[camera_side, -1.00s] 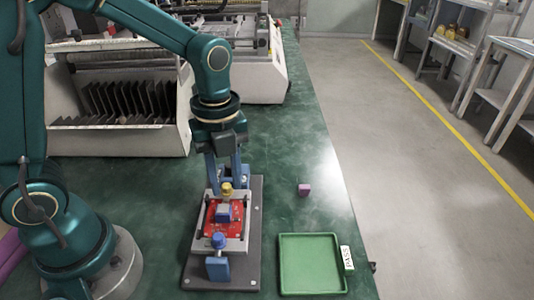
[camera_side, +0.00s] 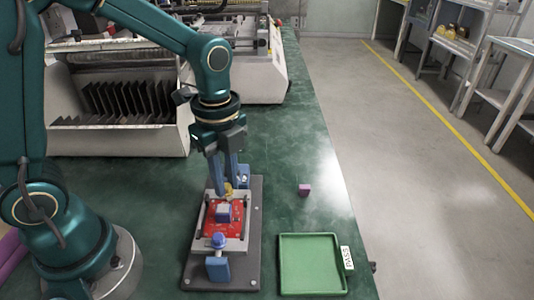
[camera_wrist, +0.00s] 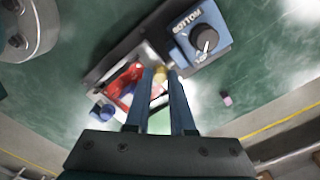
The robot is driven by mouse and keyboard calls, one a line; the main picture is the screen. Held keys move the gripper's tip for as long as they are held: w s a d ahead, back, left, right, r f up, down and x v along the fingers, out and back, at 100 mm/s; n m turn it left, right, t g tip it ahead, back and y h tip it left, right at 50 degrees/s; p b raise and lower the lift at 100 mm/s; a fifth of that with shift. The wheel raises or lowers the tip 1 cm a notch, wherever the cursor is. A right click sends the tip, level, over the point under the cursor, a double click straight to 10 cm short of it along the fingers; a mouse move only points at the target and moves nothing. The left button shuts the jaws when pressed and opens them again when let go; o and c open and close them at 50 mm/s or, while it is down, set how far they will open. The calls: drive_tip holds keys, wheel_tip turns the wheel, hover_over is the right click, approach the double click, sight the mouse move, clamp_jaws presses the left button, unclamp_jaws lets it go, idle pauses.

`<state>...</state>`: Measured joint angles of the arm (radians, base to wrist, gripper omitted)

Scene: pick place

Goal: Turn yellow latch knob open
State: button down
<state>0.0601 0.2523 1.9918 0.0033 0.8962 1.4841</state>
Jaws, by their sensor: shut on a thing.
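The yellow latch knob (camera_side: 228,188) is at the far end of the fixture (camera_side: 190,272), partly hidden by my fingers in the side view. It also shows in the wrist view (camera_wrist: 160,74), between my fingertips. My gripper (camera_side: 229,186) points down and is shut on the knob; it also shows in the wrist view (camera_wrist: 160,76). A red board (camera_side: 212,225) with a grey-blue block (camera_side: 223,213) on it lies in the fixture. A blue knob (camera_side: 218,241) stands at the near end of the fixture.
A blue box with a black dial (camera_wrist: 203,38) stands just beyond the yellow knob. A green tray (camera_side: 284,262) with a PASS label (camera_side: 347,257) lies to the right. A small purple cube (camera_side: 304,190) sits on the green table. A rack of dark plates (camera_side: 125,100) stands behind.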

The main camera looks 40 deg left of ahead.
sight(226, 186)
drive_tip(key=shift+n, duration=1.5)
drive_tip(key=shift+r, duration=0.1)
drive_tip(key=c, duration=0.8)
unclamp_jaws()
drive_tip(key=shift+o, duration=0.2)
drive_tip(key=shift+r, duration=2.55)
